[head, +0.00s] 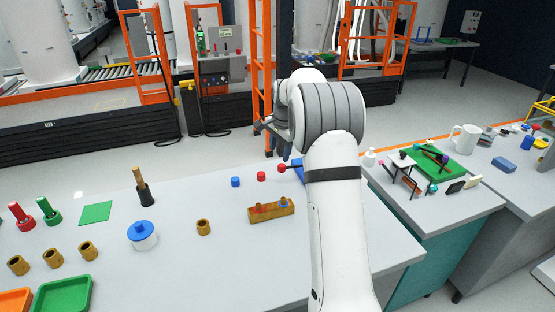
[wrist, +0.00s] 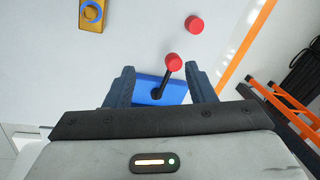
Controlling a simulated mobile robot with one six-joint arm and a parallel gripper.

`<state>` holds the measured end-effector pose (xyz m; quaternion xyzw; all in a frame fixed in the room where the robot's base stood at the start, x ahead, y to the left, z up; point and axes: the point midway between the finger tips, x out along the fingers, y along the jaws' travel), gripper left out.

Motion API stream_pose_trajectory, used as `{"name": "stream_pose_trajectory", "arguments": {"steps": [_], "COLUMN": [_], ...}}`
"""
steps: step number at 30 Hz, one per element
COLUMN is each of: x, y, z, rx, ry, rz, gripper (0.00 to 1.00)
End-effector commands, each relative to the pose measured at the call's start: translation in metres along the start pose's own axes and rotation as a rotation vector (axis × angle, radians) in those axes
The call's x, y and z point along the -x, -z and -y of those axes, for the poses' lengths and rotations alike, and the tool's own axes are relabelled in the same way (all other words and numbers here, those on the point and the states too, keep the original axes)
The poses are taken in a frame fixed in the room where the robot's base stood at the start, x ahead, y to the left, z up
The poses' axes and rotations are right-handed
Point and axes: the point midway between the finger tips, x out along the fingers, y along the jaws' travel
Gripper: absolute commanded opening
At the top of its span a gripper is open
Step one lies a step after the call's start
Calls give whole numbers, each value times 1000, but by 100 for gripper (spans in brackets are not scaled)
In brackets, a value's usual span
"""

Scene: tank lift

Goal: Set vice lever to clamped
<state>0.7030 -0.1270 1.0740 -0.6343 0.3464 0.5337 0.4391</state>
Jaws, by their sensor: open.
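The vice lever is a black stick with a red knob (wrist: 173,61) rising from a blue base (wrist: 152,90) in the wrist view. It leans up and to the right in that picture. In the head view its red knob (head: 282,168) shows beside the blue base (head: 298,166), which my arm partly hides. My gripper (wrist: 160,70) is open, with one dark finger on each side of the lever. Gaps show between the lever and both fingers, and nothing is held. In the head view my gripper (head: 284,150) is above the base, partly hidden by my wrist.
A red cylinder (wrist: 195,24) stands near the lever, with a blue cylinder (head: 235,182) to its left in the head view. A wooden block (head: 262,213) with a blue ring sits nearer.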

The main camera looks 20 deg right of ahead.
Motion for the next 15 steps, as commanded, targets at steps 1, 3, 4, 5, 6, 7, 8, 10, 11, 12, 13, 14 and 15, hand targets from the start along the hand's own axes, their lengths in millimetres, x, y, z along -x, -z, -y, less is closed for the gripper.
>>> {"name": "stream_pose_trajectory", "arguments": {"steps": [1,3,4,5,6,7,8,10,11,12,13,14,15], "x": [-11,-23,-28,-32,-36,-39,-41,-47,-50,-54,-58,-62,-68], "y": [13,26,30,34,38,41,42,45,45,45,45,45,45], "z": [7,14,16,18,20,21,22,23,23,23,23,23,23], "rx": [-48,-105,-125,-143,-162,-174,-184,-196,-199,-201,-201,-201,-200], "ry": [-3,-3,-2,-2,-2,-1,-1,-2,-2,-3,-4,-4,-4], "rz": [4,5,5,6,7,7,7,8,9,9,10,10,10], "gripper": [50,50,50,50,50,50,50,50,50,50,50,50,50]}}
